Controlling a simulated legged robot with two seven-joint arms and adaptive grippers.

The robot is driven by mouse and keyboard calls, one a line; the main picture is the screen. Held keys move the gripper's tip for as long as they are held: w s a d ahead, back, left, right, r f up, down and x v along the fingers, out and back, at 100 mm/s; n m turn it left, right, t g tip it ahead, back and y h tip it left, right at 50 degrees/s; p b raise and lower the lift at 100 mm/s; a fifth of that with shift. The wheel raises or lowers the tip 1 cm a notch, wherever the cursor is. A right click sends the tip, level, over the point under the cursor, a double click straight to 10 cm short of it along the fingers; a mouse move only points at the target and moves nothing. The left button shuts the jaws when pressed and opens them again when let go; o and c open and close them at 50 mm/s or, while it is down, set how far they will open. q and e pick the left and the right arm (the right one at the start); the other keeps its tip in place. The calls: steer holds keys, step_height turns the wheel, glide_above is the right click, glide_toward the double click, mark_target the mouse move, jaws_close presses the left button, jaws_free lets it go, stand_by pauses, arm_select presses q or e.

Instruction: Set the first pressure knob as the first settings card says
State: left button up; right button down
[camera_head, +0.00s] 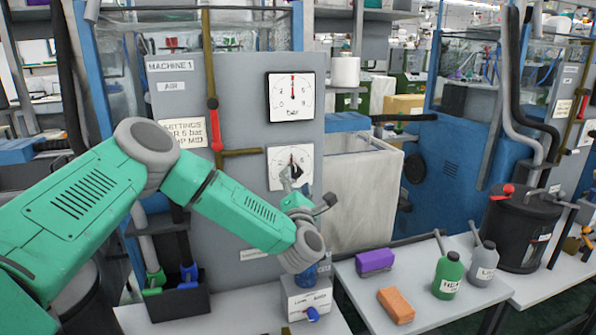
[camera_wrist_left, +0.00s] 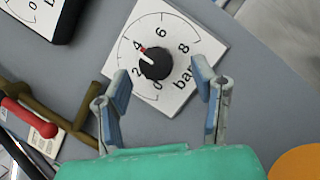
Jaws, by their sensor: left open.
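Machine 1's grey panel carries a white pressure dial with a black knob (camera_wrist_left: 155,63), marked 0 to 8 bar. In the left wrist view, the knob's pale line and a red mark lie toward 4, short of 6. In the head view the same dial (camera_head: 275,161) is partly covered by my left gripper (camera_head: 293,175). My left gripper is open; in the wrist view its fingers (camera_wrist_left: 161,80) stand on either side of the knob, and contact cannot be told.
Above is a gauge (camera_head: 291,97) with a red needle near 4. A brown pipe with a red lever (camera_head: 213,104) runs left of the dials. Below right, a table holds purple (camera_head: 375,261) and orange (camera_head: 396,305) blocks and a green bottle (camera_head: 447,277).

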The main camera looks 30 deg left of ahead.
mark_target(295, 175)
arm_select(q)
steer(key=x, duration=0.4)
steer(key=shift+a, duration=0.25)
steer(key=shift+d, duration=0.1)
steer(key=shift+c, duration=1.2)
steer(key=c, duration=0.9)
